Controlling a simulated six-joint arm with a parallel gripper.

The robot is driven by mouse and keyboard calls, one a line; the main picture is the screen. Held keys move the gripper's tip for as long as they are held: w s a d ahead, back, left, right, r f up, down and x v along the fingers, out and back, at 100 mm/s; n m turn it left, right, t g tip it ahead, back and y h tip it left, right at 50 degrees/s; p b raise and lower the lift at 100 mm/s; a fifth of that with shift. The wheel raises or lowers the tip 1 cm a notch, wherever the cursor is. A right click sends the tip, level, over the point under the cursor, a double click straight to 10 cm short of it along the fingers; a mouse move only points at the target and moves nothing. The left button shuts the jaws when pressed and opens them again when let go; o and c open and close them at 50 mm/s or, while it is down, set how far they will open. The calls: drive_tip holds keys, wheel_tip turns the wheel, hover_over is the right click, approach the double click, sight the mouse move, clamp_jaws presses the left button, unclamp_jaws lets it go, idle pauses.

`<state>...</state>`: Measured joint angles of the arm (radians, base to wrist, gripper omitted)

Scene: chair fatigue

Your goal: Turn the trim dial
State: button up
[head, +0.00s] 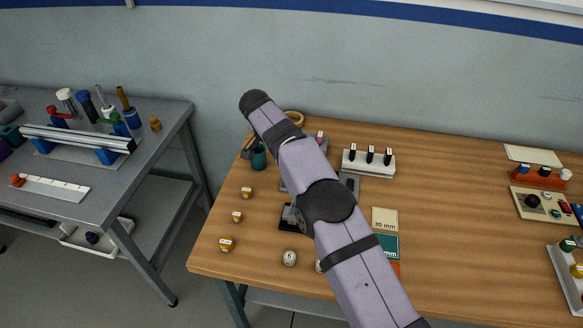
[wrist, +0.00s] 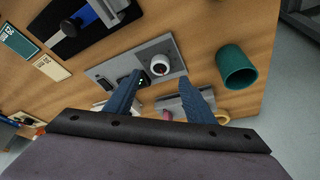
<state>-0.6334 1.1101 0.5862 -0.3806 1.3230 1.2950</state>
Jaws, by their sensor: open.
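The dial shows between and just beyond the fingertips; I cannot tell the height gap. In the head view my arm hides the dial, and only part of my gripper (head: 248,150) shows at the table's far left.
A green cup (wrist: 236,66) stands right of the plate in the wrist view. A small black box with green lights (wrist: 142,81) is by the left finger. In the head view, a white rack (head: 368,163) with black-handled pieces and several small weights stand on the wooden table (head: 450,200).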

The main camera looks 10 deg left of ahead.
drive_tip(key=shift+s+r, duration=0.15)
drive_tip(key=shift+r, duration=0.15)
drive_tip(key=d+r+p, duration=0.3)
drive_tip(key=r, duration=0.4)
wheel_tip(320, 180, down, 7)
drive_tip(key=a+n+y, duration=0.1)
drive_tip(key=n, duration=0.3)
drive_tip(key=shift+s+a+n+t+y, duration=0.3)
drive_tip(key=shift+a+t+y, duration=0.1)
drive_tip(key=shift+f, duration=0.2)
drive_tip(key=shift+p+x, duration=1.15)
drive_tip(key=shift+x, duration=2.4)
